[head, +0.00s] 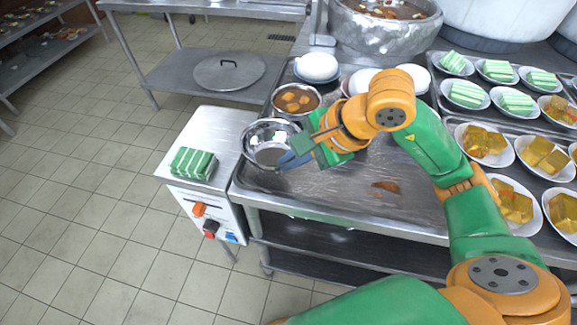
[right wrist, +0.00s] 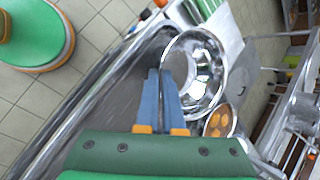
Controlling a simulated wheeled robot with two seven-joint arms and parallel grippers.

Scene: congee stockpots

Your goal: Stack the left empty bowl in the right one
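A shiny empty metal bowl (head: 262,136) sits at the left front corner of the steel table, and it also shows in the right wrist view (right wrist: 207,77). I make out only one empty bowl; I cannot tell whether a second is nested with it. My right gripper (head: 288,160) is at the bowl's near right edge. In the right wrist view its blue fingers (right wrist: 161,75) are close together with the bowl's rim between their tips. The gripper looks shut on the rim. My left gripper is out of view.
A metal bowl of brown soup with orange pieces (head: 296,99) stands just behind the empty bowl. A green-striped block (head: 193,163) lies on the side cabinet. White bowls (head: 316,66) and a large pot (head: 385,35) are behind. Plated food fills the right side.

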